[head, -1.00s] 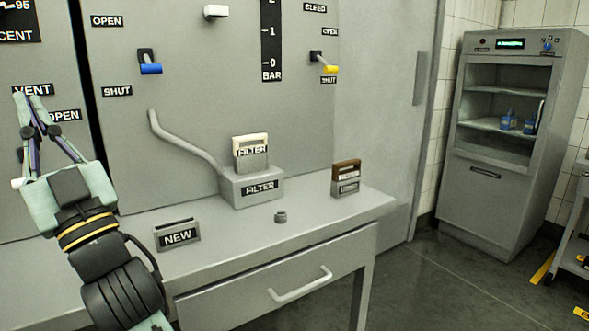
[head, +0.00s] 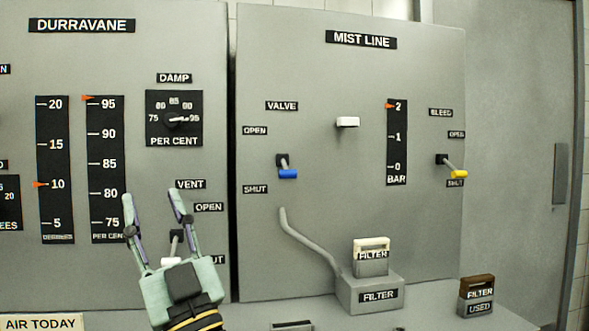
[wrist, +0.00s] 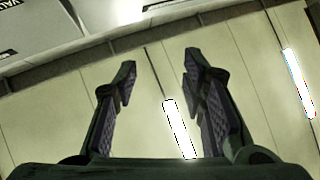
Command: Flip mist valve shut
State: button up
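The mist valve is a lever with a blue tip (head: 288,173) on the grey MIST LINE panel (head: 330,90). It sits under the VALVE label, between the OPEN label (head: 255,131) and the SHUT label (head: 255,189). Its tip sticks out and hangs a little below its pivot, just above SHUT height. My gripper (head: 153,198) is left of the lever and slightly lower, in front of the DURRAVANE panel. Its fingers are apart and nothing is between them. The wrist view also shows the open, empty fingers (wrist: 159,63).
A white-tipped vent lever (head: 174,245) is partly hidden behind my gripper. A white knob (head: 347,122) and a yellow-tipped bleed lever (head: 459,174) are right of the valve. Below are a bent pipe (head: 305,243), a filter box (head: 370,292) and a used-filter holder (head: 477,297).

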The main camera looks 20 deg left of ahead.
jog(key=shift+o, duration=1.3)
jog(key=w+d+m+t+h, duration=0.2)
jog(key=w+m+t+h, duration=0.1)
jog(key=w, duration=0.3)
jog(key=w+d+m+t+h+p, duration=0.1)
jog(key=w+d+m+t+h, duration=0.1)
jog(key=w, duration=0.5)
jog(key=shift+w+d+r+m+t+h, duration=0.35)
jog(key=shift+m+t+h, duration=0.2)
jog(key=shift+h, duration=0.65)
jog(key=m+t+h+p, duration=0.1)
jog(key=m+t+h, duration=0.1)
jog(key=m+h, duration=0.3)
send_near(288, 175)
jog(key=n, duration=0.1)
jog(key=shift+h, duration=0.4)
jog(key=p+x, duration=0.1)
jog(key=x, duration=0.2)
jog(key=p+x, duration=0.1)
jog(key=x, duration=0.3)
jog(key=p+x, duration=0.1)
jog(key=x, duration=0.3)
jog(key=shift+s+r, duration=0.1)
jog(key=shift+r, duration=0.2)
jog(key=shift+c, duration=0.6)
grip_shut()
jog(key=shift+f, duration=0.1)
